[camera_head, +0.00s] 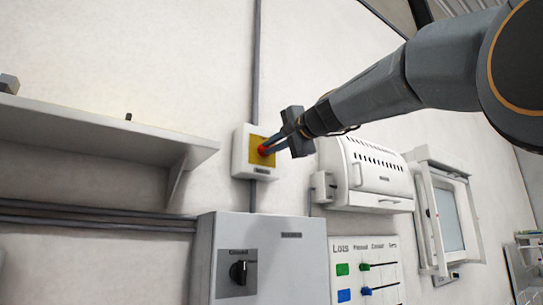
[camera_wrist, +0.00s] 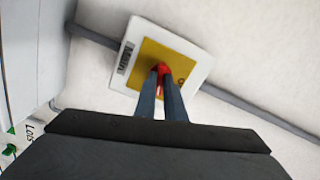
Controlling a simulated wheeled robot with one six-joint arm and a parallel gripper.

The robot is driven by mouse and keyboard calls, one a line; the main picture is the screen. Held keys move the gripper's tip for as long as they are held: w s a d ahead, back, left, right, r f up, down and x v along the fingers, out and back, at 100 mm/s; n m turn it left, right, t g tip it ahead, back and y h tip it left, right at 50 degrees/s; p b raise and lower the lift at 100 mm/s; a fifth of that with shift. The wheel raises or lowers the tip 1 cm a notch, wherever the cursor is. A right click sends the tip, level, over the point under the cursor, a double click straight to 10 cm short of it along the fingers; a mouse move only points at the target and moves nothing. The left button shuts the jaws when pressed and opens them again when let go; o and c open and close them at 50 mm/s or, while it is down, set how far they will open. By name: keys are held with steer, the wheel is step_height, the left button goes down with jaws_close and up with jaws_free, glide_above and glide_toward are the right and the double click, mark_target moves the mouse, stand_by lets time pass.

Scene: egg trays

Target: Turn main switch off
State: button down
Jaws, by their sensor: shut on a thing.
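The main switch is a white wall box (camera_head: 241,165) with a yellow plate and a red knob (camera_head: 263,150). In the wrist view the box (camera_wrist: 206,62) carries a label reading "Main", and the red knob (camera_wrist: 161,69) sits between my fingertips. My gripper (camera_head: 268,148) reaches in from the right, its two fingers shut on the red knob. In the wrist view my gripper (camera_wrist: 161,76) covers part of the knob and the lower part of the plate. The knob's exact turn is hard to tell.
A grey cabinet (camera_head: 290,262) with a black rotary knob (camera_head: 238,272) stands below. A white vented box (camera_head: 372,172) and a framed screen (camera_head: 448,218) are on the wall to the right. A shelf (camera_head: 90,135) juts out at left. A conduit (camera_head: 256,60) runs above the switch.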

steer(key=shift+f+n+b, duration=0.1)
steer(key=shift+n+b, duration=4.8)
steer(key=shift+n, duration=2.4)
steer(key=c, duration=1.8)
jaws_free()
steer(key=shift+c, duration=0.2)
steer(key=shift+s+d, duration=0.1)
